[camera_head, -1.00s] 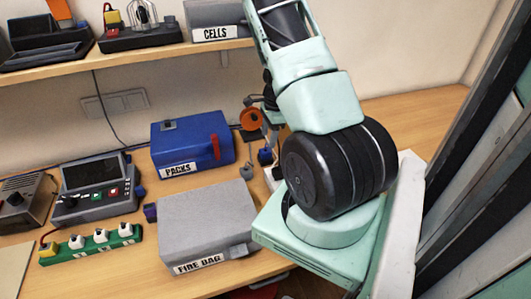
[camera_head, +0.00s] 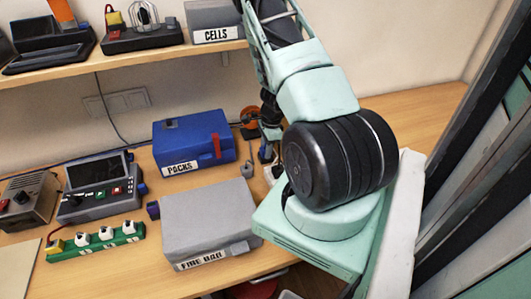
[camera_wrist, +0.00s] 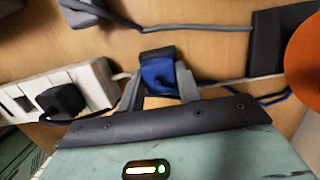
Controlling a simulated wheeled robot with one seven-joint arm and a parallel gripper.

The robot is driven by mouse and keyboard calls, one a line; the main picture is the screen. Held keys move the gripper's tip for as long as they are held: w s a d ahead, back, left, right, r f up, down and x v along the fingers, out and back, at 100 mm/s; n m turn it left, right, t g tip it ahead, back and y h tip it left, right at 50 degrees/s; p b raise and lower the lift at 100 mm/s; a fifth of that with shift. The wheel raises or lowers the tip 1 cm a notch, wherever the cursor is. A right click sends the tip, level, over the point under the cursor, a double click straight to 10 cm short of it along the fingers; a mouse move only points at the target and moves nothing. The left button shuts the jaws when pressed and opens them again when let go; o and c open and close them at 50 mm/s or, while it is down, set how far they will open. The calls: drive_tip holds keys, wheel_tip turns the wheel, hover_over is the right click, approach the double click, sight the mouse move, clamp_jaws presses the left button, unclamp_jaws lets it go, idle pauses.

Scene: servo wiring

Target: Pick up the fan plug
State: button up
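In the wrist view, my gripper (camera_wrist: 158,82) has its two grey fingers spread, one on each side of a small blue and black plug-like block (camera_wrist: 157,72). The block fills most of the gap. I cannot tell whether the fingers press on it. No label shows that it is the fan plug. A white socket strip (camera_wrist: 90,78) lies to the left with a black plug (camera_wrist: 62,101) in it. In the head view, my arm hides most of this area, and my gripper cannot be made out clearly.
An orange round part (camera_wrist: 305,60) and a dark block (camera_wrist: 265,45) lie to the right in the wrist view, with cables nearby. The head view shows the blue PACKS box (camera_head: 180,140), the grey FIRE BAG box (camera_head: 205,215) and a green socket strip (camera_head: 95,243) on the table.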

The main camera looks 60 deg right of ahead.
drive_tip(key=c, duration=0.4)
drive_tip(key=shift+r, duration=0.1)
wheel_tip(320, 180, up, 10)
drive_tip(key=b, duration=0.2)
idle(0.4)
